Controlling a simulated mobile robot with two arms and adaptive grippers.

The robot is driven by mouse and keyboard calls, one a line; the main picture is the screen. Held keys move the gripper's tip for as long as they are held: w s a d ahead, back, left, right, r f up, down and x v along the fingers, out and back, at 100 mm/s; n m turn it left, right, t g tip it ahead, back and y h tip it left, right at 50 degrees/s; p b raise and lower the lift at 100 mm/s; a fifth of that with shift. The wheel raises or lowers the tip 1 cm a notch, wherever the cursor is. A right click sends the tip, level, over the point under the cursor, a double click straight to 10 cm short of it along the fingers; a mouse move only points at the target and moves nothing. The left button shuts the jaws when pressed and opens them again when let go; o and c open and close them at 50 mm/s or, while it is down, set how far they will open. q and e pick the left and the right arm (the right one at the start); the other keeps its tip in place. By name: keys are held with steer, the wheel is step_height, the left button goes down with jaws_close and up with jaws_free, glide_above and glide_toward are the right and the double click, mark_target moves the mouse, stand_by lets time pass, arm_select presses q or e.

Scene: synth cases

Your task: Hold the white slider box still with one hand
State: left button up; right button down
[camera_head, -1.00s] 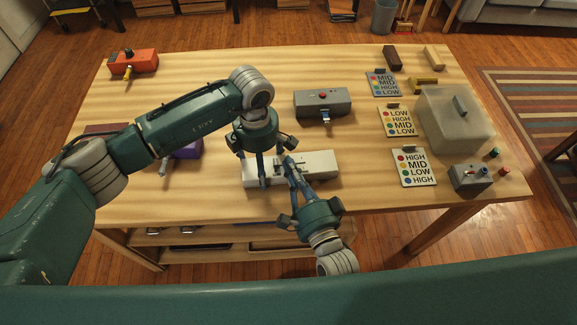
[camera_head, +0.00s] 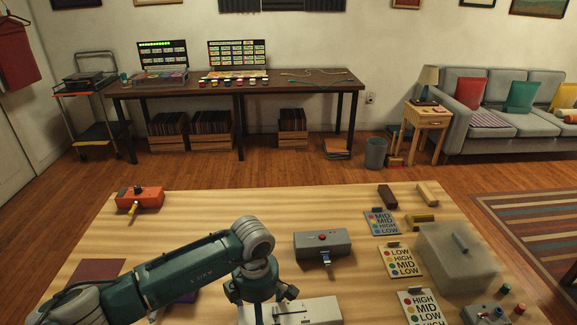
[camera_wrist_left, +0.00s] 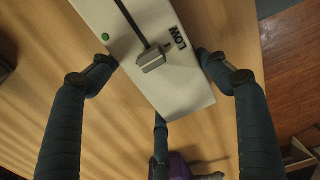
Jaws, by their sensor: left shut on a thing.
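The white slider box (camera_head: 318,312) is at the bottom edge of the head view, partly cut off. My left gripper (camera_head: 261,304) reaches down onto its left part. In the left wrist view the box (camera_wrist_left: 170,92) lies between the fingers of my left gripper (camera_wrist_left: 156,75), which is shut on it. Its top shows a dark slot with a grey slider knob (camera_wrist_left: 152,58), the word LOW and a green dot. The fingers' contact with the far side is partly hidden. My right gripper is in neither current view.
An orange box (camera_head: 139,199) is at the far left. Label cards (camera_head: 402,261) and a translucent case (camera_head: 455,262) are at the right. A purple thing (camera_wrist_left: 178,166) is near in the wrist view.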

arm_select(q)
steer(key=o, duration=1.3)
steer(key=shift+o, duration=0.2)
step_height(320, 180, up, 12)
step_height(320, 180, up, 10)
steer(key=p, duration=0.4)
arm_select(e)
step_height(320, 180, up, 4)
steer(key=shift+r, duration=0.1)
